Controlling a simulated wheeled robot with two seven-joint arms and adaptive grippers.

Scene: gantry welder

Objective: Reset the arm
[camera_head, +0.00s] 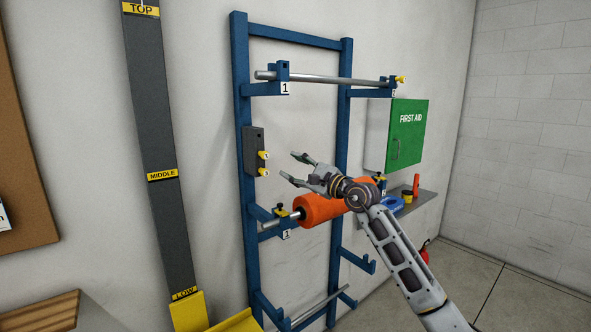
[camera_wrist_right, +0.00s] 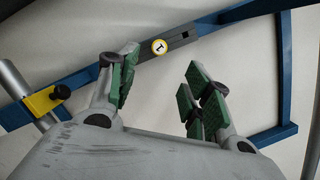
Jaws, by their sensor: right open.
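My right gripper (camera_head: 292,167) is open and empty in front of the blue rack (camera_head: 241,100), its fingers pointing left toward the dark grey box (camera_head: 252,140) on the rack's left post. Two yellow knobs (camera_head: 264,155) stick out from that box. In the right wrist view, the green-padded fingers of the right gripper (camera_wrist_right: 158,82) are spread apart. My left gripper is in neither view.
A metal bar (camera_head: 330,79) spans the rack's top brackets. A green first aid cabinet (camera_head: 407,133) hangs at right, above a grey shelf (camera_head: 424,197) with small items. A dark strip marked TOP, MIDDLE and LOW (camera_head: 155,130) stands left of the rack.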

